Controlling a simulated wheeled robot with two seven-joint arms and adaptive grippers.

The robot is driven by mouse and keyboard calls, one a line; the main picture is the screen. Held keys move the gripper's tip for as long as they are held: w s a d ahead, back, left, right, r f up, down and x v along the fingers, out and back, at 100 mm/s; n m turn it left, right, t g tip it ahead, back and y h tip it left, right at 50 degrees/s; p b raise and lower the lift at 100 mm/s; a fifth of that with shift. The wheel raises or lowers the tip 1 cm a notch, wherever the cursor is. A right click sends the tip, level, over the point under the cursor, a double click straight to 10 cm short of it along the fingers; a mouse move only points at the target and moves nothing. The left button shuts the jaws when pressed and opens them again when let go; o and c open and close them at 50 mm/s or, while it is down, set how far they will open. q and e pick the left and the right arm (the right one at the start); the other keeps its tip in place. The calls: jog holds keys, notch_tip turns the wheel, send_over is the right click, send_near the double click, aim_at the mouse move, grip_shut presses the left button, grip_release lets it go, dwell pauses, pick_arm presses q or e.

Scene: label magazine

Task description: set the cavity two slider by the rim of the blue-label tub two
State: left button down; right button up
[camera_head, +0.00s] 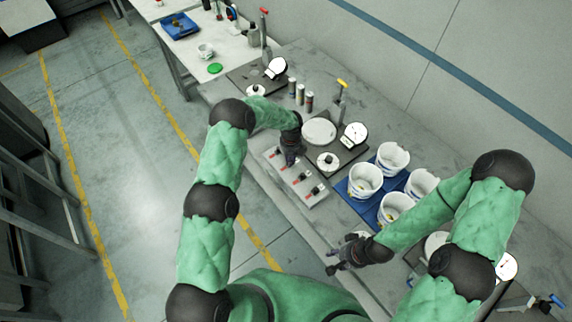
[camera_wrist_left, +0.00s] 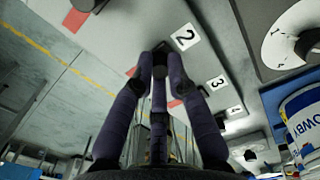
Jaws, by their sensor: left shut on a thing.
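The grey slider panel (camera_head: 318,199) lies on the bench with several dark sliders and red marks. My left gripper (camera_head: 292,157) is at its far end. In the left wrist view my left gripper (camera_wrist_left: 160,60) has its fingers drawn together on a small dark knob beside the label 2 (camera_wrist_left: 186,37), the cavity two slider; the fingers hide most of it. White tubs (camera_head: 365,181) stand to the right of the panel; I cannot tell which is tub two. A tub with blue lettering (camera_wrist_left: 305,118) shows in the left wrist view. My right gripper (camera_head: 341,258) is near the bench's front edge; its opening is unclear.
The tubs stand in a blue tray (camera_head: 345,190). Dial gauges (camera_head: 355,133), a round white plate (camera_head: 319,131) and small cylinders (camera_head: 300,95) stand behind the panel. Labels 3 (camera_wrist_left: 217,82) and 4 (camera_wrist_left: 236,110) run along the panel. Floor is clear left of the bench.

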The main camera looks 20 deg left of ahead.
pick_arm(q)
jog(key=shift+w, duration=0.2)
jog(key=c, duration=1.2)
grip_release()
jog(key=shift+d, duration=0.1)
jog(key=shift+r, duration=0.1)
notch_tip(320, 180, up, 12)
